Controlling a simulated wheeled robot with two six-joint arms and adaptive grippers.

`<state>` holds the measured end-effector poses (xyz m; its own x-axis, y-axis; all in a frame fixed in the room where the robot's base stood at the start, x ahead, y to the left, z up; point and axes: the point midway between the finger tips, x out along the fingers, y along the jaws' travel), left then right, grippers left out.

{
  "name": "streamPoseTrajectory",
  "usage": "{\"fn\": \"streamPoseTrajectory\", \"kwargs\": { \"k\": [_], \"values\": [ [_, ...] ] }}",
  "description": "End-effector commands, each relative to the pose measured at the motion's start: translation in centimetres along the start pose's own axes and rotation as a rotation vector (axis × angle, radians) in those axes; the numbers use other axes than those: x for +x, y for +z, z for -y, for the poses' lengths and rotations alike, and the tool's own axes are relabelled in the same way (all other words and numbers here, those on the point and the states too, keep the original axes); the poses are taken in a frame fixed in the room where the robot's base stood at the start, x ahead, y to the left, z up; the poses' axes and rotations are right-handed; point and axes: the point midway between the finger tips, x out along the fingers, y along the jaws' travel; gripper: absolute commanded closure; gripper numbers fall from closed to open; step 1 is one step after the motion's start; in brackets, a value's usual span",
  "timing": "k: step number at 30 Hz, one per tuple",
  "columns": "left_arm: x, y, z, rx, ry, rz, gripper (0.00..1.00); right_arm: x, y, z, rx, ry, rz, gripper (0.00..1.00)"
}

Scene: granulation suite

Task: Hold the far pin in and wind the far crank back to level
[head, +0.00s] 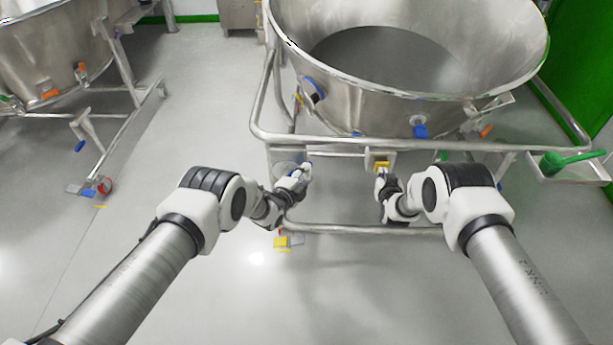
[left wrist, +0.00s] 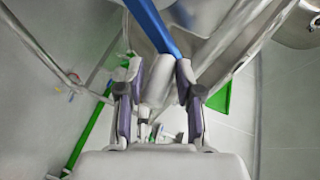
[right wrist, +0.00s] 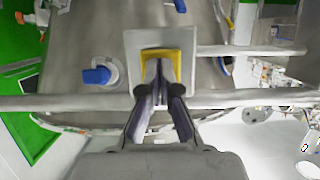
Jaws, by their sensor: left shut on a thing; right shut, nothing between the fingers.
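The yellow pin (head: 381,166) sits in a pale square plate on the front rail of the large steel bowl's trolley. My right gripper (head: 382,174) is shut and empty, its fingertips against the yellow piece. The right wrist view shows the fingertips (right wrist: 158,68) in front of the yellow pin (right wrist: 173,56), hiding its middle. My left gripper (head: 303,173) is shut on the crank at the trolley's front left, below the rail. In the left wrist view a grey cylinder (left wrist: 158,80) lies between the fingers (left wrist: 157,85), beside a blue bar (left wrist: 152,25). The crank's angle is mostly hidden.
The steel bowl (head: 345,85) stands inside a tubular frame (head: 400,145). A side tray with a green scoop (head: 570,160) is at right. Another bowl trolley (head: 50,60) stands at far left, with clear floor between.

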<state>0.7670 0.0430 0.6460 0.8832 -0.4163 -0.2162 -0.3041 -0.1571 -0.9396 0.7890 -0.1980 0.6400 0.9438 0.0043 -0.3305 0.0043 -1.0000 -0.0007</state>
Motion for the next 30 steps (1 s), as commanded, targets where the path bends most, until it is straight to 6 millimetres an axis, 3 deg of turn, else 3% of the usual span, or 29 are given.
{"fn": "streamPoseTrajectory", "kwargs": {
  "k": [30],
  "values": [
    [-0.33, 0.47, 1.19, 0.002, -0.008, -0.001, 1.00, 0.03, -0.16, 0.08, -0.001, -0.001, -0.003, 1.00]
  ]
}}
